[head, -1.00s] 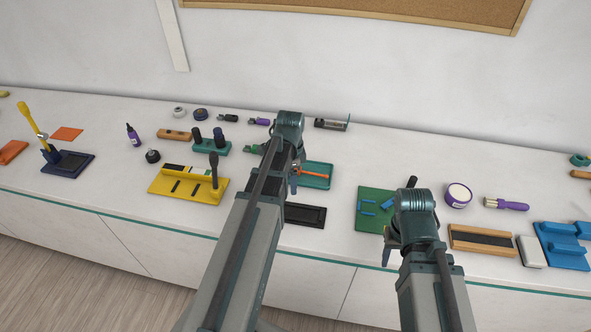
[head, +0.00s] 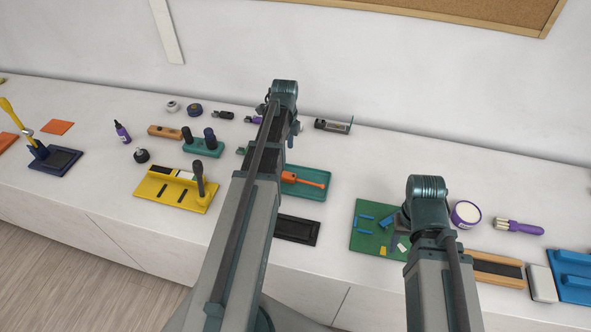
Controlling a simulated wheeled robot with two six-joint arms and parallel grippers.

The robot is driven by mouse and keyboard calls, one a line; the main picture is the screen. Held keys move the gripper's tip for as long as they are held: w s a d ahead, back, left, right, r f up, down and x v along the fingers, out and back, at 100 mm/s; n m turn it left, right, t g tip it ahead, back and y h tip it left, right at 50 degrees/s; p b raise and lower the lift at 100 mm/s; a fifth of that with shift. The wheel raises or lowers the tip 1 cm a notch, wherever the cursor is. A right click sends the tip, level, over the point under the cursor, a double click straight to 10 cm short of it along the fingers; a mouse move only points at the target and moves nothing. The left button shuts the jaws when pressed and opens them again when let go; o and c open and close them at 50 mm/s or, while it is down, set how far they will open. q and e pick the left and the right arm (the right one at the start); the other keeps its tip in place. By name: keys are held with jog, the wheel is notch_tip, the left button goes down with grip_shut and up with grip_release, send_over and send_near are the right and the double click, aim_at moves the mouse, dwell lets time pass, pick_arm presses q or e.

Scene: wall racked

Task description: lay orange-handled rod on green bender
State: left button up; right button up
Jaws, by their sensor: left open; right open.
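The orange-handled rod (head: 304,178) lies in a teal tray (head: 316,191), with its left end hidden behind my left arm. The green board (head: 366,243) with blue pieces on it, which I take as the green bender, lies to the right of the tray. Its right part is hidden by my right arm. My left gripper (head: 285,124) is open beyond the tray toward the wall, apart from the rod, mostly hidden by its own wrist. My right gripper (head: 397,222) is open over the right part of the green board, largely hidden by its wrist.
A black tray (head: 299,229) lies in front of the teal tray. A yellow stand (head: 165,190) and a teal block with dark posts (head: 203,150) stand left. A white tub (head: 465,214), a purple brush (head: 518,227) and a wooden block (head: 499,270) are at right.

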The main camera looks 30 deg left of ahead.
pick_arm(q)
jog(key=b, duration=0.9)
send_over(289, 175)
jog(key=f, duration=0.8)
jog(key=shift+s+f, duration=0.25)
jog(key=shift+f, duration=0.05)
pick_arm(e)
jog(key=f, duration=0.8)
jog(key=shift+w+f, duration=0.2)
jog(key=shift+f, duration=0.15)
pick_arm(q)
jog(key=f+b, duration=0.5)
jog(key=shift+w+d+f, duration=0.1)
jog(key=shift+w, duration=0.15)
pick_arm(e)
notch_tip(289, 175, down, 5)
jog(key=shift+f, duration=0.1)
pick_arm(q)
jog(key=shift+c, duration=0.2)
grip_shut()
